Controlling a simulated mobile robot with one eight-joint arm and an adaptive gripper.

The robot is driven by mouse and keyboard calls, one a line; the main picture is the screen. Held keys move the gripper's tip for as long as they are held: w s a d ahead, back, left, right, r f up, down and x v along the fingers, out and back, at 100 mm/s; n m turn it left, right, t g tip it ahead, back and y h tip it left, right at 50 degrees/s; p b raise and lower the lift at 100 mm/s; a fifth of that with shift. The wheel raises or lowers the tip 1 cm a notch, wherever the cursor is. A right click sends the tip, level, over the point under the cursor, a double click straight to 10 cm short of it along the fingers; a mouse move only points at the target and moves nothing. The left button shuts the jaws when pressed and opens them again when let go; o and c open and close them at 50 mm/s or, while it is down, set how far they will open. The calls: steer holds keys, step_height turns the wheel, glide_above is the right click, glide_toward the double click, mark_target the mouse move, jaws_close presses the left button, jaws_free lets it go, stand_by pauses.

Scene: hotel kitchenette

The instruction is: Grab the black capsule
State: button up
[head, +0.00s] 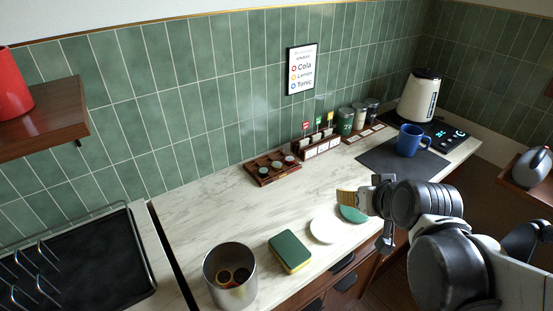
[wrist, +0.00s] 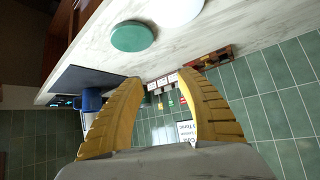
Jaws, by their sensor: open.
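A dark wooden capsule tray (head: 262,181) stands on the counter against the tiled wall, with a few small round pale-topped pieces in it. I cannot tell whether one of them is the black capsule. A metal bin (head: 231,291) at the front left holds small round pieces, some dark; I cannot make out a black capsule there for sure. My gripper (head: 347,198) is above the counter near the green disc, right of and nearer than the tray. In the wrist view its yellow fingers (wrist: 163,78) are apart and empty.
A white disc (head: 325,230), a green disc (head: 353,214) and a green-and-yellow box (head: 290,251) lie near the counter's front edge. A blue mug (head: 408,140) stands on a dark mat (head: 378,160). A rack with small flags (head: 317,146) stands behind. The counter's middle is clear.

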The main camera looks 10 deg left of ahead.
steer(key=w+a+f+n+y+p, duration=0.25)
steer(key=w+a, duration=0.35)
steer(key=a, duration=0.6)
steer(key=n+y+p, duration=0.1)
steer(key=y+p, duration=0.1)
glide_toward(264, 171)
steer(key=shift+t, duration=0.4)
steer(key=b+x, duration=0.1)
steer(key=x, duration=0.3)
steer(key=shift+w+a+f+b, duration=0.1)
steer(key=shift+a+f+b, duration=0.05)
steer(key=shift+f+b, duration=0.3)
steer(key=b+x, duration=0.1)
steer(key=x, duration=0.4)
steer(key=shift+a+b, duration=0.1)
steer(key=shift+b, duration=0.3)
steer(key=shift+w+a, duration=0.15)
steer(key=shift+a, duration=0.05)
steer(key=shift+w, duration=0.1)
steer(key=c, duration=0.6)
